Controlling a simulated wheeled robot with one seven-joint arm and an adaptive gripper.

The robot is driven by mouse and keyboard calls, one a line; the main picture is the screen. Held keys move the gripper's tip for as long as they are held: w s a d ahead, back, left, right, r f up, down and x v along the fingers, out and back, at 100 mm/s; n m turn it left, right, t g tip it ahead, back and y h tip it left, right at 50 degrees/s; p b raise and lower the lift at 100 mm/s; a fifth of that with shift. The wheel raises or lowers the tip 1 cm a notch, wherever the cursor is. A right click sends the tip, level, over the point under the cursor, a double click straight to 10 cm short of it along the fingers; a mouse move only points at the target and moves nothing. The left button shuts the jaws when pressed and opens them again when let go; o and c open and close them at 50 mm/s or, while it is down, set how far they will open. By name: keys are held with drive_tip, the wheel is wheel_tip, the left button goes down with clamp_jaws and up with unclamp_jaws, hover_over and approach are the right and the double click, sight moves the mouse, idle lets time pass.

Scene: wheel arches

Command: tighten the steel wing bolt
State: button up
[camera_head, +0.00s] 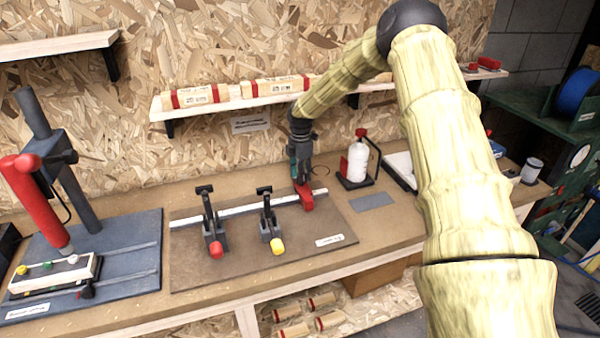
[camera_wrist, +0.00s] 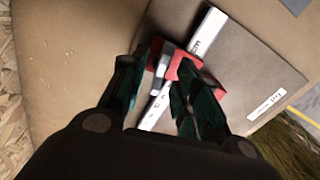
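A red stop block (camera_head: 306,197) sits on a pale steel rail (camera_head: 240,207) at the right end of the brown board. In the wrist view the red block (camera_wrist: 185,65) straddles the rail (camera_wrist: 206,32). A small grey metal piece, likely the steel wing bolt (camera_wrist: 165,60), shows at the block's left side, between my fingers. My gripper (camera_head: 301,176) points down at the block from above. In the wrist view my gripper (camera_wrist: 160,75) has its two green fingers apart, one on each side of the grey piece. Whether either finger touches it is unclear.
Two toggle clamps with a red tip (camera_head: 216,250) and a yellow tip (camera_head: 277,245) stand left of the block. A white bottle (camera_head: 358,160) in a stand is to the right. A shelf (camera_head: 230,103) with red-and-wood boxes hangs behind. A red-handled press (camera_head: 40,200) stands far left.

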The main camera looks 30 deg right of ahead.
drive_tip(key=shift+f, duration=0.2)
clamp_jaws()
drive_tip(key=shift+m, duration=0.3)
